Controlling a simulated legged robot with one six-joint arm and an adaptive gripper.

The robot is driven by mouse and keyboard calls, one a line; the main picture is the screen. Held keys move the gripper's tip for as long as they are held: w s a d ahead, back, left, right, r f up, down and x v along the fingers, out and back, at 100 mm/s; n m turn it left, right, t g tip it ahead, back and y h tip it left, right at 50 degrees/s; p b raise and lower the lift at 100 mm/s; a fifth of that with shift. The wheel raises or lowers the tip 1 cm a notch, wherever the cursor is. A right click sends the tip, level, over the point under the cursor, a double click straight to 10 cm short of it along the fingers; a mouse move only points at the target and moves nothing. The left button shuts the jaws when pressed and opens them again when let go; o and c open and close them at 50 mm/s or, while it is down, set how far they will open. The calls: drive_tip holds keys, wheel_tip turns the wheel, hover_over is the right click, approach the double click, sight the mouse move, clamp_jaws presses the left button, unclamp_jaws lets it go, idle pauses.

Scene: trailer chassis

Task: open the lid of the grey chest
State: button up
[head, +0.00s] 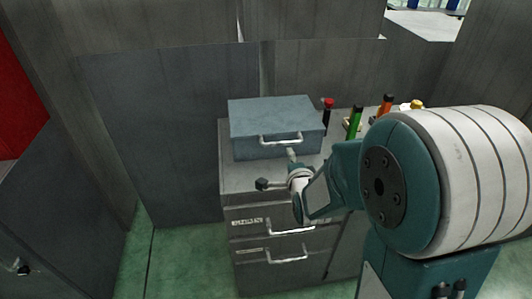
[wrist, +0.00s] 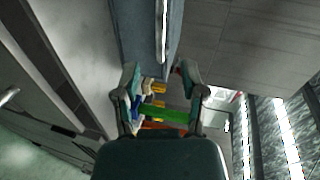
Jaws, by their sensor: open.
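The grey chest (head: 258,128) sits on top of a grey cabinet, and its lid (head: 270,107) is closed. A pale bar handle (head: 281,139) is on its front face. In the wrist view the chest (wrist: 140,35) fills the top middle, and its handle (wrist: 163,32) runs up the picture. My gripper (head: 277,169) is just in front of the chest, below the handle in the head view. In the wrist view my gripper's two fingers (wrist: 160,73) are spread apart, with nothing held between them. The handle is beyond the fingertips, apart from them.
The cabinet (head: 234,180) has drawers with bar handles (head: 287,255). Right of the chest stand a red-topped dark item (head: 328,115), a green item (head: 355,120) and an orange one (head: 386,105). Grey panels stand behind and left. Green floor (head: 185,255) is clear at left.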

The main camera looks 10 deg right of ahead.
sight(282, 144)
drive_tip(key=shift+m, duration=0.4)
drive_tip(key=x, duration=0.6)
drive_tip(key=a+x, duration=0.1)
drive_tip(key=x, duration=0.3)
drive_tip(key=shift+w+f, duration=0.1)
drive_tip(key=shift+w, duration=0.15)
drive_tip(key=shift+w+d, duration=0.15)
drive_tip(key=shift+d, duration=0.6)
clamp_jaws()
drive_tip(key=shift+a, duration=0.3)
